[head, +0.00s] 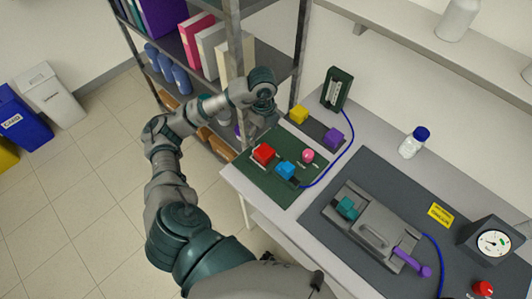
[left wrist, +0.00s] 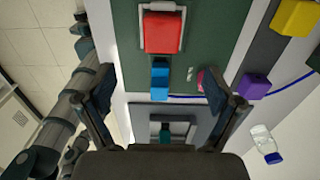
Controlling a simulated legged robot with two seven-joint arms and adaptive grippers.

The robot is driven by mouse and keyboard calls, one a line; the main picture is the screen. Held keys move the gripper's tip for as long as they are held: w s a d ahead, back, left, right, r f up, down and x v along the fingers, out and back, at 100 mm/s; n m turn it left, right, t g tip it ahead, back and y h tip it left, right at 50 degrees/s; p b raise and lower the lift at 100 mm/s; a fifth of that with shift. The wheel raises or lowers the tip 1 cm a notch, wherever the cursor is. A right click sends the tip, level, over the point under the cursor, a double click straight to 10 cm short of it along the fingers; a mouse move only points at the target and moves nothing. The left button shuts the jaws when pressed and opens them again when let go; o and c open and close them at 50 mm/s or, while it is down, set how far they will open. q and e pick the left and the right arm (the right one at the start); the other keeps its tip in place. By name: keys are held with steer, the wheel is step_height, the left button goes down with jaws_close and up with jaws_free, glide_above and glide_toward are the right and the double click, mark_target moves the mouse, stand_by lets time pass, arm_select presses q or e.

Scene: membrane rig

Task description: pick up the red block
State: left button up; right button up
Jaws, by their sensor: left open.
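The red block (head: 264,153) sits on a green board (head: 262,181) near the table's left corner. In the left wrist view the red block (left wrist: 163,33) lies in a pale frame, ahead of the fingertips. My left gripper (head: 257,124) hangs just above and behind the block in the head view. Its two fingers (left wrist: 158,84) are spread and empty in the left wrist view, apart from the red block. A blue block (head: 286,170) stands beside the red one; it shows between the fingers in the left wrist view (left wrist: 160,78). My right gripper is not in view.
A pink knob (head: 307,156) is on the green board. A yellow block (head: 299,114) and a purple block (head: 334,137) sit on a dark strip behind. A blue cable runs past the board. A metal shelf (head: 232,40) stands close behind my left arm.

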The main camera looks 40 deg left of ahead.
arm_select(q)
glide_above(264, 151)
step_height(264, 151, down, 5)
steer(key=shift+s+r+b, duration=0.1)
steer(key=shift+r+b, duration=0.05)
steer(key=shift+b, duration=0.15)
steer(key=f, duration=0.2)
steer(key=shift+w+f, duration=0.2)
steer(key=shift+f, duration=0.45)
step_height(264, 151, down, 4)
steer(key=shift+r+p, duration=0.1)
steer(key=shift+p, duration=0.25)
steer(key=shift+f, duration=0.5)
steer(key=c, duration=1.4)
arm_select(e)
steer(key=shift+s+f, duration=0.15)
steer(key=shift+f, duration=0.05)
